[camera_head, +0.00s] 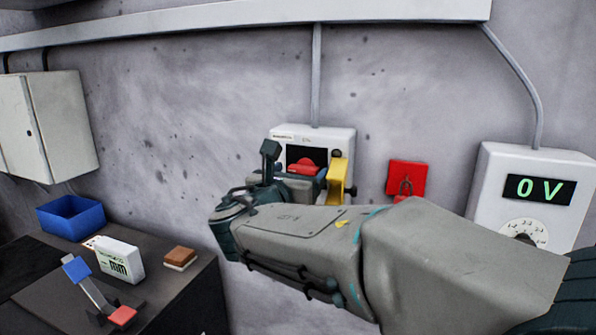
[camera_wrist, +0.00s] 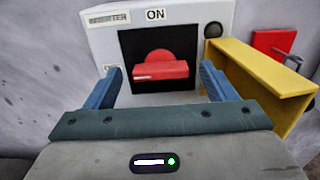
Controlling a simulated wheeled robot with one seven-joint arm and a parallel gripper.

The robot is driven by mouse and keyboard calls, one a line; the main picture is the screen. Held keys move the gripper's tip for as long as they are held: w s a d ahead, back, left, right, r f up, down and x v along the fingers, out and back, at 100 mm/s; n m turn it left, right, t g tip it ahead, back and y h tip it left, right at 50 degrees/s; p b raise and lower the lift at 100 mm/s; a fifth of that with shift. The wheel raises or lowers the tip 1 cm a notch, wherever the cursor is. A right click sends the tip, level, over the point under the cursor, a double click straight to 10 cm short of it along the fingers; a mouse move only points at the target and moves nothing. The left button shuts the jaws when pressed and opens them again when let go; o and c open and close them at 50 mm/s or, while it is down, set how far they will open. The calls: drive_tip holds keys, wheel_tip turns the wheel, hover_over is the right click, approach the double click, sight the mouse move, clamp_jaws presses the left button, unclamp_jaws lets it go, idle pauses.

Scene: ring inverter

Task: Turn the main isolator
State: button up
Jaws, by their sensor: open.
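The main isolator is a white box (camera_wrist: 110,41) on the wall with a black plate and a red rotary handle (camera_wrist: 160,69). The handle's grip bar lies horizontal, under the label "ON". In the head view the handle (camera_head: 304,168) shows just beyond my gripper. My gripper (camera_wrist: 161,86) is open, with one blue finger to the left of the handle and one to the right. The fingers look apart from the handle; the remaining distance is hard to tell. My arm hides the lower part of the box in the head view.
A yellow bracket (camera_wrist: 258,75) stands out from the wall close to my right finger. A red box with a padlock (camera_head: 407,178) hangs right of it. A meter (camera_head: 485,195) reads 0 V. A bench (camera_head: 190,290) with several items is at lower left.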

drive_tip(key=shift+w+d, duration=0.1)
drive_tip(key=shift+w, duration=0.1)
drive_tip(key=c, duration=1)
